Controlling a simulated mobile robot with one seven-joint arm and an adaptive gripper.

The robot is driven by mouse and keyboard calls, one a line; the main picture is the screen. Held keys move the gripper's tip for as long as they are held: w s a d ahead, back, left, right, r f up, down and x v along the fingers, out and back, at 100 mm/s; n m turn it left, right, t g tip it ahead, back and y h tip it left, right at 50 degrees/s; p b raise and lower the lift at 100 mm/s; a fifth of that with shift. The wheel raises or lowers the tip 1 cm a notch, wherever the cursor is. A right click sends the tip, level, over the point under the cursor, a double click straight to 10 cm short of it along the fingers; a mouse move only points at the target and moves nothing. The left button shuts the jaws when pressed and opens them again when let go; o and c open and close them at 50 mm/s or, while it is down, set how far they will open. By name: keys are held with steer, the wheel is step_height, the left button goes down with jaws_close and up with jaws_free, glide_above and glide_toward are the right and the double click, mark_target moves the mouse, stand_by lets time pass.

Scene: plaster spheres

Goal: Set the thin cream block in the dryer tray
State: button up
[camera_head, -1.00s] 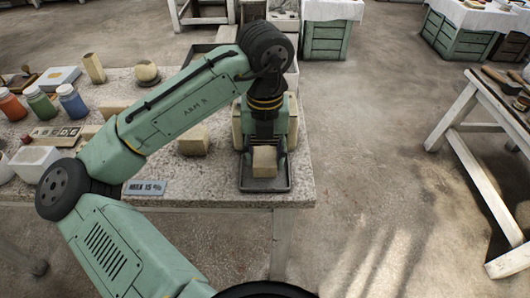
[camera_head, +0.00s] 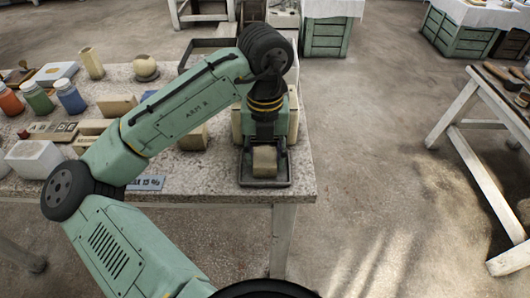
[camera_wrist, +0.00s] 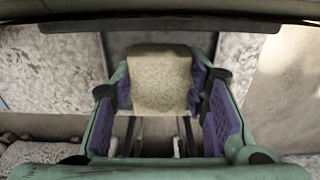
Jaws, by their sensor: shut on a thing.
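A cream block (camera_head: 265,160) sits between the fingers of my gripper (camera_head: 265,152), at the front right of the speckled table. The wrist view shows the same block (camera_wrist: 161,80) between the purple finger pads of my gripper (camera_wrist: 165,95), which is shut on it. A shallow dark tray (camera_head: 265,184) lies directly under the gripper and block. I cannot tell whether the block touches the tray floor. My arm and the block hide much of the tray.
A sphere (camera_head: 145,68), paint bottles (camera_head: 71,97) and a white container (camera_head: 35,159) occupy the left. A dark open tray (camera_head: 203,51) is at the back. The table's right edge is close.

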steer(key=shift+f, duration=0.1)
steer(key=o, duration=1.4)
steer(key=shift+o, duration=0.2)
steer(key=shift+r+p, duration=2.05)
steer(key=shift+p, duration=0.05)
